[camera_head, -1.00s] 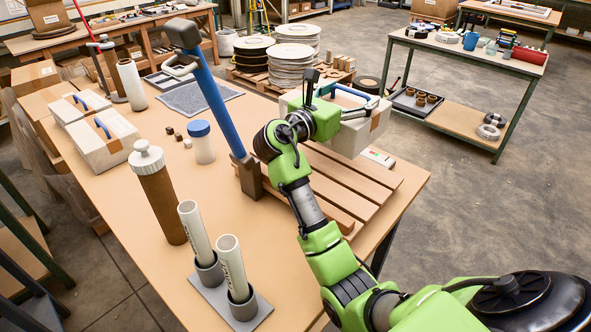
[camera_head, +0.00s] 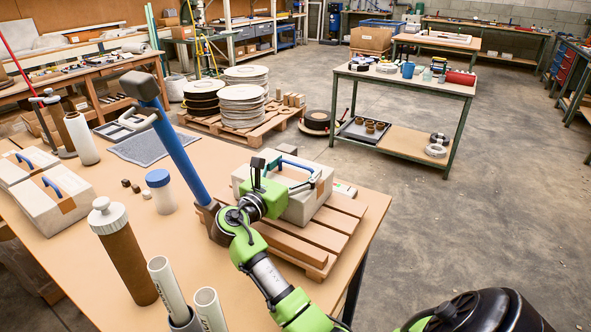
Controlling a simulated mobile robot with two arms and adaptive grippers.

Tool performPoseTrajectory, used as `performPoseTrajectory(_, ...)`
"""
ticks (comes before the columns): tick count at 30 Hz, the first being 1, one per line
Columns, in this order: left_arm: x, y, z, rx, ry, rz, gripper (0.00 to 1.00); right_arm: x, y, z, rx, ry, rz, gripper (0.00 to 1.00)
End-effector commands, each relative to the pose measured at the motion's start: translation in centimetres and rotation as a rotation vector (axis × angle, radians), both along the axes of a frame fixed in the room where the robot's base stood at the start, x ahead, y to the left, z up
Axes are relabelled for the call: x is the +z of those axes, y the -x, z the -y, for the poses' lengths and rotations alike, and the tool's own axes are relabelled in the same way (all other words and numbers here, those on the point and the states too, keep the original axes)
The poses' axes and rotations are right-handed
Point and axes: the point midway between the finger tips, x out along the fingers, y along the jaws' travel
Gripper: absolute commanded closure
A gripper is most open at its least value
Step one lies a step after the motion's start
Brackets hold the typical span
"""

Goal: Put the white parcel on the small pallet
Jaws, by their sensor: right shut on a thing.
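A white parcel (camera_head: 297,212) with brown tape and a blue handle is over the small wooden pallet (camera_head: 292,243), at the far part of its slats. It looks level. I cannot tell whether it rests on the slats or hangs just above them. My right gripper (camera_head: 300,178) is at the top of this parcel, shut on it by the handle; my own wrist partly hides the grip and the parcel's near left side. The pallet lies on the tan table near its right edge. My left gripper is not in view.
A blue-handled mallet (camera_head: 178,150) stands upright close to the pallet's left side. Two similar white parcels (camera_head: 58,203) stand at the left. A white jar (camera_head: 161,192), a brown cylinder (camera_head: 125,257) and white tubes (camera_head: 168,285) also stand on the table (camera_head: 85,258).

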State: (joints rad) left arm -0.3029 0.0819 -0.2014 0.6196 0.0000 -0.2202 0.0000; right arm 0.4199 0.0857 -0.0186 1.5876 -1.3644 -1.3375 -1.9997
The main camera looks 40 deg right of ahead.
Motion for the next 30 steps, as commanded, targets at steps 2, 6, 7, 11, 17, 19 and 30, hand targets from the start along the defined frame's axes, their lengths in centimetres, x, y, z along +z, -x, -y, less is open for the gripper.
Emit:
performPoseTrajectory(2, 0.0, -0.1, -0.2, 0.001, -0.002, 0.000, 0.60, 0.2, 0.0, 0.0, 0.001, 0.006, 0.007, 0.80)
performPoseTrajectory(6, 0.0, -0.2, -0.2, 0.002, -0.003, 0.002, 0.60, 0.2, 0.0, 0.0, 0.001, 0.007, 0.008, 0.80)
performPoseTrajectory(7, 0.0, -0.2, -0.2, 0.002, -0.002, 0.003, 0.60, 0.2, 0.0, 0.0, 0.001, 0.006, 0.008, 0.80)
performPoseTrajectory(11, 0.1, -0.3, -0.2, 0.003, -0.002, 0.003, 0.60, 0.1, 0.0, 0.0, 0.001, 0.006, 0.007, 0.80)
performPoseTrajectory(17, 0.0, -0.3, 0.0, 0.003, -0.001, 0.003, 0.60, -0.5, 0.0, 0.0, 0.000, 0.001, 0.001, 0.07)
performPoseTrajectory(19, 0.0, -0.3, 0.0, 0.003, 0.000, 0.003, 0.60, -0.4, 0.0, 0.0, 0.000, 0.001, 0.001, 0.07)
performPoseTrajectory(30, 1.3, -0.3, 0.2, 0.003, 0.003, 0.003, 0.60, 0.1, 0.4, -1.6, 0.001, -0.002, -0.002, 0.07)
